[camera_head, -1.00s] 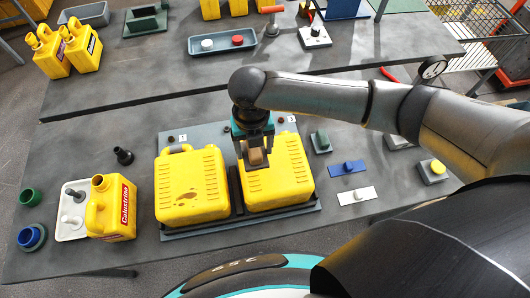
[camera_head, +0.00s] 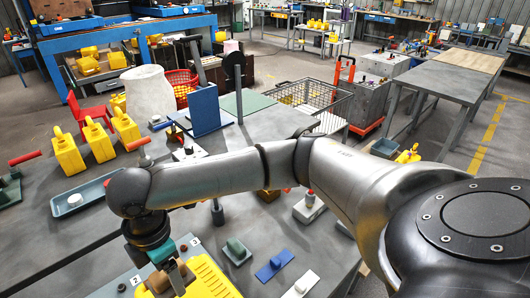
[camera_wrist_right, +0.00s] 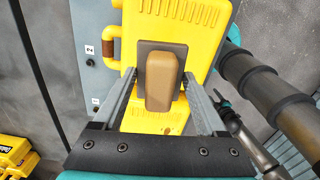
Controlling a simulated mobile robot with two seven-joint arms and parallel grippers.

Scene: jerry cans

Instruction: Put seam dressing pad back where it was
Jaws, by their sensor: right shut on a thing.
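A brown block on a dark grey plate, which I take to be the seam dressing pad (camera_wrist_right: 163,82), sits between the fingers of my right gripper (camera_wrist_right: 160,90). The gripper is shut on the brown block. In the right wrist view the pad is in front of a yellow jerry can (camera_wrist_right: 185,20); whether it touches the can I cannot tell. In the head view my right gripper (camera_head: 167,280) is at the bottom left, over the yellow jerry can (camera_head: 212,278), both cut by the frame edge. My left gripper is out of view.
A green block on a grey base (camera_head: 236,250), a blue piece (camera_head: 274,264) and a white piece (camera_head: 300,285) lie right of the can. A blue-grey tray (camera_head: 80,198) and several yellow cans (camera_head: 97,140) stand at the back. A wire basket (camera_head: 310,100) is beyond.

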